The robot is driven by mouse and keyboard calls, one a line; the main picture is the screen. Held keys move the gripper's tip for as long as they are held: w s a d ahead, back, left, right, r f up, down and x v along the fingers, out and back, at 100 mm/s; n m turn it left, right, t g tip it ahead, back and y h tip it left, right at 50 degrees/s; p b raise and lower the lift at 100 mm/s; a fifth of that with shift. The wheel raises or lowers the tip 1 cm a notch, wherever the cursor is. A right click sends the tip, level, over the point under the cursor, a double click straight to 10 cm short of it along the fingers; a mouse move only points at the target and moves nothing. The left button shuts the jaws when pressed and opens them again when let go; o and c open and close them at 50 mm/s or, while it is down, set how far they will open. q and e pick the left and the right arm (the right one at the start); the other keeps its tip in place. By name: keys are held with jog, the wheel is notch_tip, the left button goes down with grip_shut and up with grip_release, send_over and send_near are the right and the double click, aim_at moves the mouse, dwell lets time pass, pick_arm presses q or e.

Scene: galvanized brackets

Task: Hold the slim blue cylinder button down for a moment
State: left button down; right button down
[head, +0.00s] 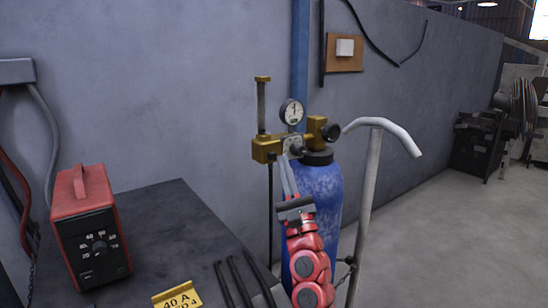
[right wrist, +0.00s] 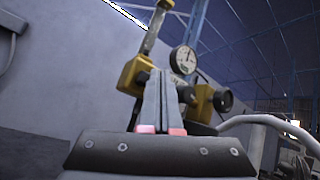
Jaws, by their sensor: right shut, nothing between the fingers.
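The slim blue cylinder (head: 324,185) stands upright against the wall, behind my right arm. A brass regulator (head: 264,150) with a round white gauge (head: 292,112) sits at its top; the regulator also shows in the right wrist view (right wrist: 134,74). My right gripper (head: 284,162) is shut and empty, with its fingertips in front of the regulator, just below the gauge. The fingers (right wrist: 160,75) cover part of the regulator body in the right wrist view. I cannot make out a button for certain, nor whether the fingertips touch anything. My left gripper is out of view.
A dark table (head: 160,215) at the left holds a red welding power box (head: 88,230), a yellow card (head: 177,297) and several dark rods (head: 240,280). A grey cart handle (head: 370,180) rises right of the cylinder. Open floor (head: 445,235) lies at the right.

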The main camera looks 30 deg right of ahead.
jog(key=s, duration=0.5)
jog(key=shift+d, duration=0.2)
dwell(0.6)
